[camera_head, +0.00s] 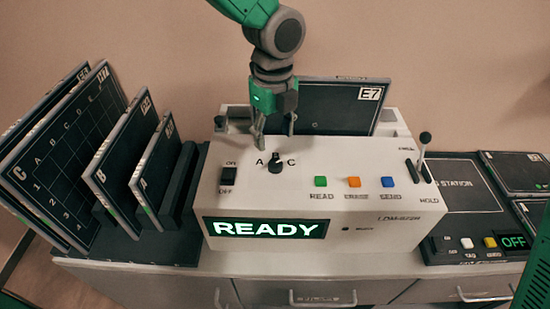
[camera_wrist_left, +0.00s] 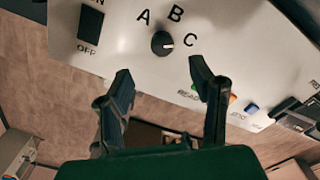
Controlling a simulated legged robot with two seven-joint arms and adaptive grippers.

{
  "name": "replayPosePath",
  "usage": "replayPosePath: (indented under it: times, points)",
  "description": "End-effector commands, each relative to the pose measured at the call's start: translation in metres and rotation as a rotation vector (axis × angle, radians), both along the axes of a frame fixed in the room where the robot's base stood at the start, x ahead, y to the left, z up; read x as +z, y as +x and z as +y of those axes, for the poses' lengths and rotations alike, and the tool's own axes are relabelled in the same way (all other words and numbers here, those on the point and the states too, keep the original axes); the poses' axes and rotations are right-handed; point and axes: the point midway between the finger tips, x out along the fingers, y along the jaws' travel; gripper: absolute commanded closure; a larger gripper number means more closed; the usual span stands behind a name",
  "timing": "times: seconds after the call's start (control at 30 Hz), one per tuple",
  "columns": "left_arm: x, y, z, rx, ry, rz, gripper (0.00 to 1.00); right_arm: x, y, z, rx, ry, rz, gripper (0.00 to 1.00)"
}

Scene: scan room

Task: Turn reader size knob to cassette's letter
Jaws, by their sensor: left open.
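The size knob (camera_head: 275,162) is a small black dial on the sloped top of the white reader (camera_head: 370,215). In the left wrist view the knob (camera_wrist_left: 162,43) has letters A, B and C around it, and its white mark points right, roughly towards C. The cassette (camera_head: 335,105) stands in the reader's rear slot, labelled E7, with a faint mark like a C low on its face. My left gripper (camera_head: 275,138) is open and empty just behind and above the knob; its fingers cover the B in the head view. My right gripper is not in view.
A rack of upright cassettes (camera_head: 70,160) lettered A, B and C stands left. The reader has an ON/OFF switch (camera_head: 228,175), coloured buttons (camera_head: 354,182), a lever (camera_head: 422,155) and a READY screen (camera_head: 265,229). A dark station (camera_head: 465,200) reading OFF is right.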

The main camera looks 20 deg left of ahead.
Motion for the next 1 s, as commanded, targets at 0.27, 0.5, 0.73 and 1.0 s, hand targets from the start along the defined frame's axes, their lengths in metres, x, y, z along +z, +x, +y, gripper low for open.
replayPosePath:
  times: [0.27, 0.5, 0.73, 1.0]
  points:
    - [-0.058, -0.001, 0.0, -0.002, 0.001, 0.002, 0.5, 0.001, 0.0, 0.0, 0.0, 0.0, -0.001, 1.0]
    - [-0.08, 0.0, 0.0, -0.001, 0.001, -0.001, 0.5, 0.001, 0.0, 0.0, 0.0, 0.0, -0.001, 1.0]
    - [-0.083, 0.0, 0.0, 0.0, 0.0, -0.001, 0.5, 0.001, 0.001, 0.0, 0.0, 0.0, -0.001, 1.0]
    - [-0.083, 0.0, 0.0, 0.0, -0.001, -0.001, 0.99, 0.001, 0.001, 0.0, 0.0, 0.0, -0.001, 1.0]
